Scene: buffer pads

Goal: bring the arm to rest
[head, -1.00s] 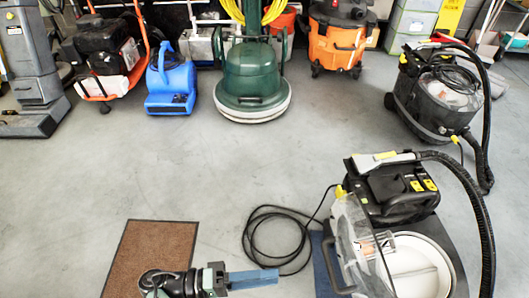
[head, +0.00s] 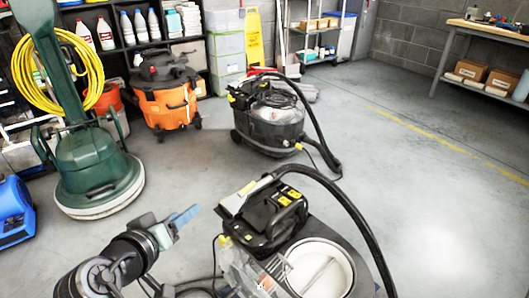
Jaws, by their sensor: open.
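My arm reaches up from the bottom left of the head view. My gripper (head: 187,213) is at its end, its blue fingers pointing to the right and slightly up. It is open and nothing shows between the fingers. It is in the air, apart from the machines around it. The fingers are seen nearly edge on, so the gap between them is hard to see.
A black extractor machine (head: 262,222) with an open round white tank (head: 318,268) and a hose stands close, right of my gripper. A green floor polisher (head: 92,165), an orange vacuum (head: 165,105) and another black vacuum (head: 268,118) stand behind. The right floor is clear.

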